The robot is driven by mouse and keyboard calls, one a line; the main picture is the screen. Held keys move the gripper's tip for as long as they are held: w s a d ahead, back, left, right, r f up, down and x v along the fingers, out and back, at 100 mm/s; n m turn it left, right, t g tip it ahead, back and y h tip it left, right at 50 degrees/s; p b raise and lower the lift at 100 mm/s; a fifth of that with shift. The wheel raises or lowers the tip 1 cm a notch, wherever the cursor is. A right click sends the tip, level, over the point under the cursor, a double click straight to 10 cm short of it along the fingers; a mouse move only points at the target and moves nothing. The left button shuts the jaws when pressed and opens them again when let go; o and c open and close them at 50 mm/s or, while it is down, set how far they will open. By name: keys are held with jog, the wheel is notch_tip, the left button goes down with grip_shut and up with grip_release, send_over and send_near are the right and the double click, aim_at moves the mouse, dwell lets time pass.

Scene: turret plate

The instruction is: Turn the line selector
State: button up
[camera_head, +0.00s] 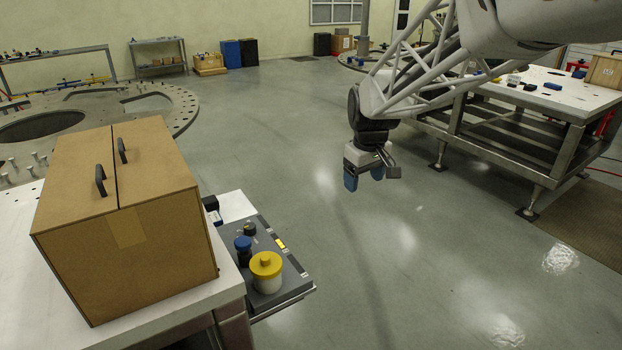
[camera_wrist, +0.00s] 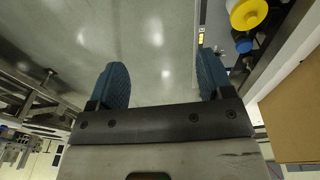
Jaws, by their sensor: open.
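A grey panel (camera_head: 291,279) juts out from the side of the white table at the lower middle of the head view. A dark round knob (camera_head: 249,229) sits near its far end, beside a yellow label (camera_head: 280,244); it may be the line selector, but its markings are too small to read. My gripper (camera_head: 364,177) hangs over open floor, right of and apart from the panel. Its two blue fingers are spread and empty, also in the wrist view (camera_wrist: 162,82). There the yellow label (camera_wrist: 201,39) shows just beyond the right finger; the knob is not clear.
A large cardboard box (camera_head: 150,240) with black handles stands on the white table to the left. A metal-framed workbench (camera_head: 560,95) is at right. Clear floor lies between.

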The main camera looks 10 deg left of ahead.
jog(key=w+a+f+n, duration=0.2)
jog(key=w+a+f, duration=0.3)
jog(key=w+a, duration=0.3)
jog(key=n+g, duration=0.1)
jog(key=n, duration=0.6)
send_over(250, 226)
jog(key=f, duration=2.2)
jog(key=shift+w+a+f, duration=0.1)
jog(key=shift+a+f, duration=0.05)
jog(key=shift+a, duration=0.05)
jog(key=shift+f, duration=3.9)
jog(key=shift+c, duration=0.5)
jog(key=c, duration=0.8)
jog(key=shift+c, duration=0.2)
